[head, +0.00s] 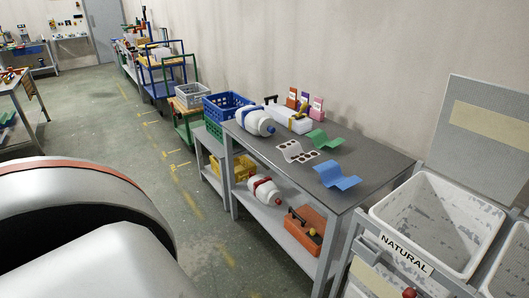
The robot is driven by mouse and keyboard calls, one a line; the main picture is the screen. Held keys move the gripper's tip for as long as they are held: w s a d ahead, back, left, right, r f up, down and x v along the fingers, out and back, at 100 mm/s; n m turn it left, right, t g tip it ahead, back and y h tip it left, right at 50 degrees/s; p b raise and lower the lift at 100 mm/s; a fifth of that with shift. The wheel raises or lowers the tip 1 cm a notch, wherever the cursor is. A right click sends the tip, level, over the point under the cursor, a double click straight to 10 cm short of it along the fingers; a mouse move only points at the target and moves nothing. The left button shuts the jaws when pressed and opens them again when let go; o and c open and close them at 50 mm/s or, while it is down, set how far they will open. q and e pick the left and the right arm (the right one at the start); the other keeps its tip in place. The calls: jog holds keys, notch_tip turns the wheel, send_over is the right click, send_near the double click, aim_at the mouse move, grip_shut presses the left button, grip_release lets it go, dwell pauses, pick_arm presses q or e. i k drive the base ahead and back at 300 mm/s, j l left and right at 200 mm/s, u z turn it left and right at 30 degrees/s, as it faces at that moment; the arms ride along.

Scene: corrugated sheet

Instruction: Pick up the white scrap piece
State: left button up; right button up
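A white wavy sheet piece (292,149) lies on the grey table (372,152), left of the middle of its top. A strip with dark round spots lies against or is part of its right side; I cannot tell which. A green wavy sheet (322,138) lies behind it to the right, and a blue wavy sheet (336,176) lies in front to the right. Neither of my grippers is in view. A large white and dark rounded part, probably my own arm, fills the lower left.
The lower shelf holds another bottle (263,190) and an orange case (305,230). A white bin marked NATURAL (386,212) stands at right.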

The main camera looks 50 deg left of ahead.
aim_at(292, 150)
jog(key=u, duration=1.2)
